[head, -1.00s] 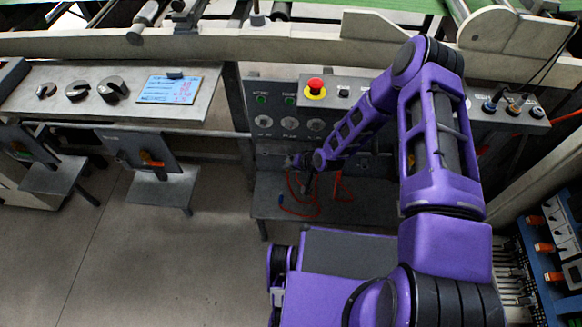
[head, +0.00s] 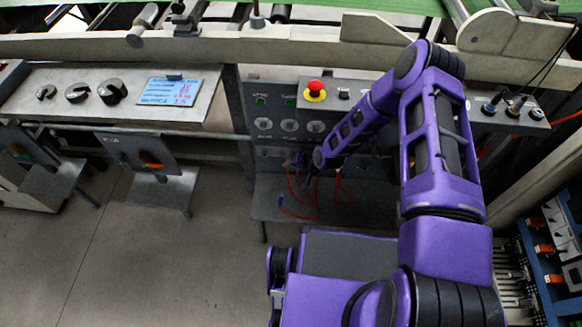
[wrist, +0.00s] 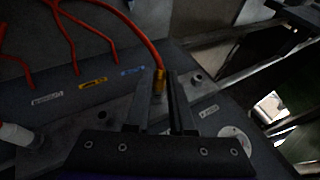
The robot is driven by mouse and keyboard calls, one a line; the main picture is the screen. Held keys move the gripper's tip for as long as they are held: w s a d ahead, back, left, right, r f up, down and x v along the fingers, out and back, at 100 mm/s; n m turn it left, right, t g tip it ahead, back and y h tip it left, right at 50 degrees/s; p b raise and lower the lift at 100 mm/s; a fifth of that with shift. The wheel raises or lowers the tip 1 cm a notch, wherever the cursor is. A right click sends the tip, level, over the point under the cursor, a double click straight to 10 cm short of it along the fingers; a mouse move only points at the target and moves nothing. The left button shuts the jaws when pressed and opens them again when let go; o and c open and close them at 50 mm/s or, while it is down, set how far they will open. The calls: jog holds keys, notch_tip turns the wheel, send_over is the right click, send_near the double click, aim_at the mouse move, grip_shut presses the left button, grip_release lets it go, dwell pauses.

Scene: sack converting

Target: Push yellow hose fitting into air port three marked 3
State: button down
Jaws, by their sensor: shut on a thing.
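The yellow hose fitting (wrist: 159,82), on the end of a red hose (wrist: 143,43), sits between the two fingers of my gripper (wrist: 160,103) in the wrist view. The gripper is shut on it, close in front of the grey port panel (wrist: 72,118). In the head view my gripper (head: 303,159) is at the lower part of the panel, and the fitting is too small to make out. The port labels, one blue (wrist: 131,71), one yellow (wrist: 92,83) and one whitish (wrist: 47,99), are too blurred to read, so I cannot tell which port is 3. Whether the fitting touches a port is unclear.
Other red hoses (wrist: 75,40) run near the panel. A white-ended part (wrist: 17,134) sits at the left of the wrist view. A red emergency button (head: 315,90) is above the work spot. A shelf (head: 270,208) lies below the ports.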

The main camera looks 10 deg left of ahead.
jog(key=shift+w, duration=0.3)
jog(key=c, duration=0.7)
grip_release()
jog(key=p+v, duration=0.3)
jog(key=v, duration=1.4)
jog(key=shift+s+d+r, duration=0.1)
jog(key=shift+r, duration=0.1)
